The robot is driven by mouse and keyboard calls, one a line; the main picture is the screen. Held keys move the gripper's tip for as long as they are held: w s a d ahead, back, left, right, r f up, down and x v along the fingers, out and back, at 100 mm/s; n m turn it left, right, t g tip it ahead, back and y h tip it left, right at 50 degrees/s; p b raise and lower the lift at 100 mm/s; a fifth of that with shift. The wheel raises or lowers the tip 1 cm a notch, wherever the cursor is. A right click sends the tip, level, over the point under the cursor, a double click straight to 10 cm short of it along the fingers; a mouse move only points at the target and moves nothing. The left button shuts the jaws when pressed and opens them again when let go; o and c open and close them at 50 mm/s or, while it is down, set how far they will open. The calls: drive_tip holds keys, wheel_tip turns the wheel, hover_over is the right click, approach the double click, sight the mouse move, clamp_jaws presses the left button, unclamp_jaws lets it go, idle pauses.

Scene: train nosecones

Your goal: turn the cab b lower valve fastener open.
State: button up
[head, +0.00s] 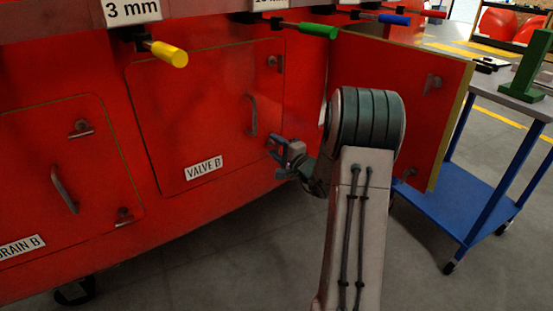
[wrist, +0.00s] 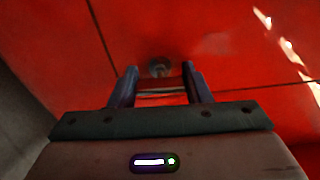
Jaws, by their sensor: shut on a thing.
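The red VALVE B panel (head: 205,120) is flush in the red nosecone, with a grab handle at its right side. Its lower fastener (head: 271,141) is at the panel's lower right edge, mostly hidden by my gripper (head: 281,148). In the wrist view, the round grey fastener base (wrist: 160,66) shows just beyond my fingertips, on the red surface near a dark panel seam. My gripper (wrist: 159,80) is shut on the fastener's lever, with a finger at each side. The lever's exact angle is hard to tell. The upper fastener (head: 275,63) sits at the panel's upper right.
An open red panel (head: 400,110) juts out right of my arm. A blue cart (head: 460,205) stands beyond it. Yellow (head: 168,54), green (head: 318,31) and blue (head: 395,19) handled tools hang above. The DRAIN B panel (head: 60,180) is at left.

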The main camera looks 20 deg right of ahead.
drive_tip(key=shift+n+b, duration=0.7)
drive_tip(key=shift+b, duration=0.15)
drive_tip(key=o, duration=1)
drive_tip(key=p+v, duration=0.1)
drive_tip(key=v, duration=1.2)
drive_tip(key=shift+s+p, duration=0.35)
drive_tip(key=shift+s, duration=0.05)
